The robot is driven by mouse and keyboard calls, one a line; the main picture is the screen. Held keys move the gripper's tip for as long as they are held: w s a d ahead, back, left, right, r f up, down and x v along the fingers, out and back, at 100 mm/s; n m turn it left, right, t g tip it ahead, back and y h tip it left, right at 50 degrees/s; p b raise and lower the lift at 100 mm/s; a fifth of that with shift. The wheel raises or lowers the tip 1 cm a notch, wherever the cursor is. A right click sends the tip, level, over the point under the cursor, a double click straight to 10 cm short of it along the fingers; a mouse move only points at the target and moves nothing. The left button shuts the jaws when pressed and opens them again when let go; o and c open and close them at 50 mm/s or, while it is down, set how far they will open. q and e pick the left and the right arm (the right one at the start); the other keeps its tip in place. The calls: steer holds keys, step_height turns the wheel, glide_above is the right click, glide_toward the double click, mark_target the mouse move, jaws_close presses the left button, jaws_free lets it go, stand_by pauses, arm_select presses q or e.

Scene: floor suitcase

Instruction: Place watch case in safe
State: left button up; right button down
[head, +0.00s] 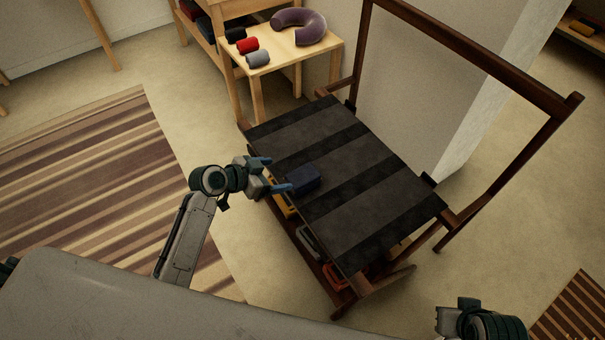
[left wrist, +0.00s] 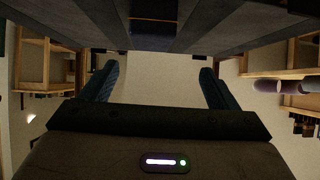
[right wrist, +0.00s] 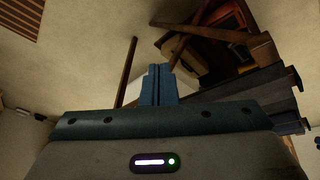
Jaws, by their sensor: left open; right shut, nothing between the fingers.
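A dark navy box (head: 305,176), which looks like the watch case, sits on the striped top of the folding rack near its left edge. It also shows as a dark box (left wrist: 153,22) at the top of the left wrist view. My left gripper (head: 278,174) is open at the rack's left edge, its blue fingers pointing at the box. I cannot tell if a fingertip touches it; nothing shows between the fingers (left wrist: 160,75) in the left wrist view. My right gripper (right wrist: 158,72) is shut and empty, in front of the rack's right side. I cannot make out a safe.
The dark wooden rack (head: 352,192) has a tall frame behind and coloured items on a lower shelf. A small wooden table (head: 283,55) holds a purple neck pillow (head: 299,26) and several rolled items. A striped rug (head: 100,190) lies at left. Floor between is clear.

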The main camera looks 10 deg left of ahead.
mark_target(301, 175)
arm_select(q)
steer(key=x, duration=0.7)
steer(key=s+x, duration=0.1)
steer(key=x, duration=0.3)
steer(key=shift+d+f, duration=0.2)
steer(key=shift+d, duration=0.15)
steer(key=c, duration=1.3)
steer(key=shift+r, duration=0.15)
